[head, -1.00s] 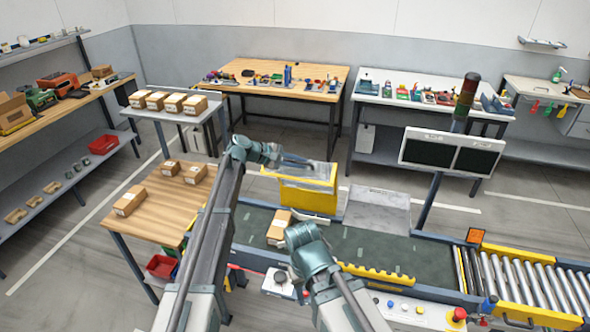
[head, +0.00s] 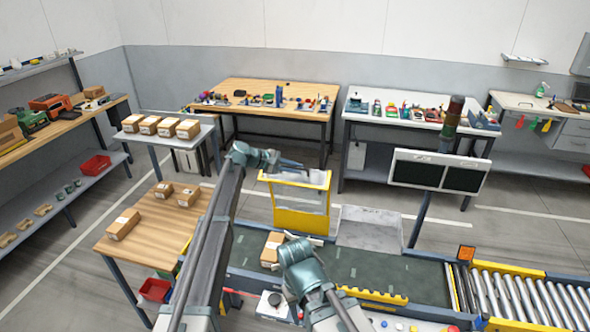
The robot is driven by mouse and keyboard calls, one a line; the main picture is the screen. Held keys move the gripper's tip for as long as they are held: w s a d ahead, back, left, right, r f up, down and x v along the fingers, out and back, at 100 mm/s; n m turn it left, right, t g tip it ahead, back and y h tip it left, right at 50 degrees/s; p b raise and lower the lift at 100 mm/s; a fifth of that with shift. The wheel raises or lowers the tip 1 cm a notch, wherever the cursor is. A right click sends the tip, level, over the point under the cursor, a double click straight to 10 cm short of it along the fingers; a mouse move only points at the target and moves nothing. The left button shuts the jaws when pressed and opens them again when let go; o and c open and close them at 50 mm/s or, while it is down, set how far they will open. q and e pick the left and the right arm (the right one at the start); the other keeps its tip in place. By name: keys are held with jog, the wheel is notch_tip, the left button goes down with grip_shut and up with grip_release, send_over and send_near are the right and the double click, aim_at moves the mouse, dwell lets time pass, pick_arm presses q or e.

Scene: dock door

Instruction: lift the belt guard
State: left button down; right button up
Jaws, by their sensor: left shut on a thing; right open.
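The belt guard (head: 301,220), a yellow frame with a clear panel, stands roughly upright at the far side of the conveyor belt (head: 375,268). My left gripper (head: 296,165) is shut at the guard's top edge, reaching in from the left. Where its fingers meet the guard is too small to see clearly. My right gripper (head: 303,239) is open, low over the belt just in front of the guard. A cardboard box (head: 271,250) is on the belt beside it. My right wrist hides part of the belt.
A grey plate (head: 370,228) lies right of the guard. A dark two-panel screen (head: 437,174) and signal light (head: 453,117) stand further right. Metal rollers (head: 520,300) continue the belt at right. A wooden table with boxes (head: 158,225) is at left.

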pick_arm(q)
jog(key=c, duration=0.9)
grip_release()
jog(key=shift+s, duration=0.1)
jog(key=p+v, duration=0.6)
jog(key=v, duration=0.8)
jog(key=shift+p, duration=0.3)
